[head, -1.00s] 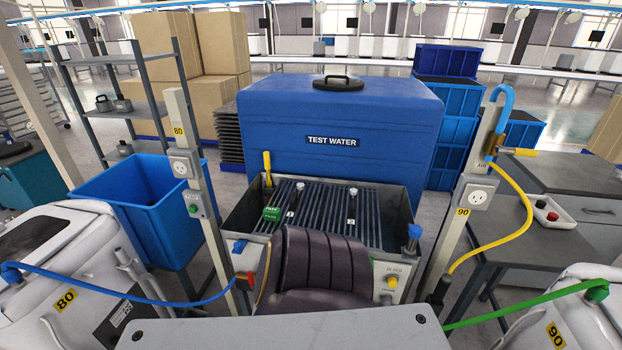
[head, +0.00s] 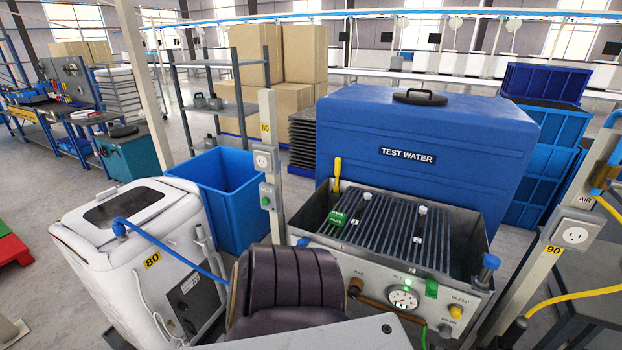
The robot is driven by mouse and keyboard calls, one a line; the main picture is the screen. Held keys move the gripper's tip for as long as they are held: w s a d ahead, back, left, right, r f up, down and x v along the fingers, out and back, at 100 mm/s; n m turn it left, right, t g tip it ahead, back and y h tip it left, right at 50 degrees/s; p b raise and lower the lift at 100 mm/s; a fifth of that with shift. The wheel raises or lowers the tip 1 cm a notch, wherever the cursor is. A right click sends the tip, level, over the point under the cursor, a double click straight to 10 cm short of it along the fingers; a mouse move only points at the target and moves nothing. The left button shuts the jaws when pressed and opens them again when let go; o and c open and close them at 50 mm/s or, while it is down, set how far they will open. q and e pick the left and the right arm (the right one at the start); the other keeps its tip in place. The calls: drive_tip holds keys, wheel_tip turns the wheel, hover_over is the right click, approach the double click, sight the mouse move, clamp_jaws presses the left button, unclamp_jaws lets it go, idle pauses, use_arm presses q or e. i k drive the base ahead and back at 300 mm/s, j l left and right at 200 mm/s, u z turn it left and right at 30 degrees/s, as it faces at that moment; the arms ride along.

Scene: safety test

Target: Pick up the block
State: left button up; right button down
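A small green block-like piece (head: 338,217) lies on the left part of the dark slatted grate (head: 400,232), inside the grey metal basin in front of the blue tank. A yellow upright handle (head: 336,175) stands just behind it. I cannot tell for sure that this green piece is the block; no other loose block shows clearly. Neither of my grippers is in view.
The blue tank marked TEST WATER (head: 420,130) stands behind the basin. A post (head: 268,170) and a blue bin (head: 225,190) are to its left, a white machine marked 80 (head: 130,260) further left. A second post (head: 575,230) stands right.

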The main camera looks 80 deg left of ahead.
sight(336, 218)
drive_tip(key=l+u, duration=0.1)
drive_tip(key=u, duration=0.35)
drive_tip(key=k+u, duration=0.1)
drive_tip(key=u, duration=0.35)
drive_tip(key=k+u, duration=0.1)
drive_tip(key=u, duration=0.35)
drive_tip(key=k+u, duration=0.1)
drive_tip(key=u, duration=0.8)
drive_tip(key=k, duration=0.05)
